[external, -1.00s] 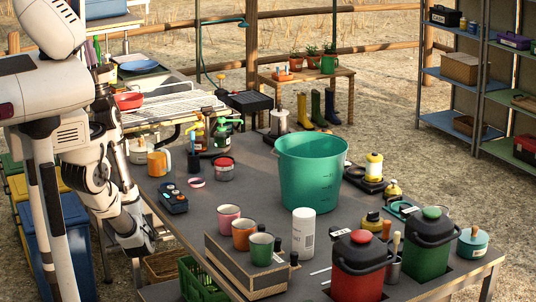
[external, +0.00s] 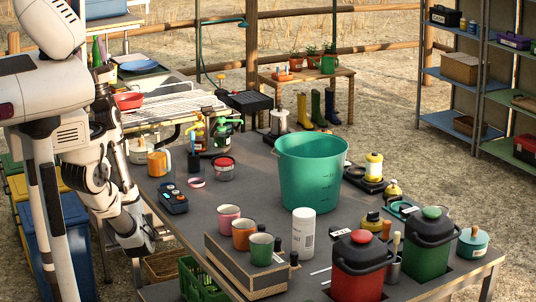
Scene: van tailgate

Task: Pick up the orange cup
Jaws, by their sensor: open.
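Another orange mug (external: 157,163) stands farther back on the left side of the table. My gripper (external: 146,245) hangs low at the left table edge, to the left of the box and apart from the cups. It is open and I see nothing in it; its fingers are small and hard to make out.
A teal bucket (external: 309,180) stands mid-table. A white canister (external: 303,226) is right of the box, with red (external: 358,270) and green (external: 429,245) lidded containers beyond. A black and blue device (external: 173,198) lies near the left edge.

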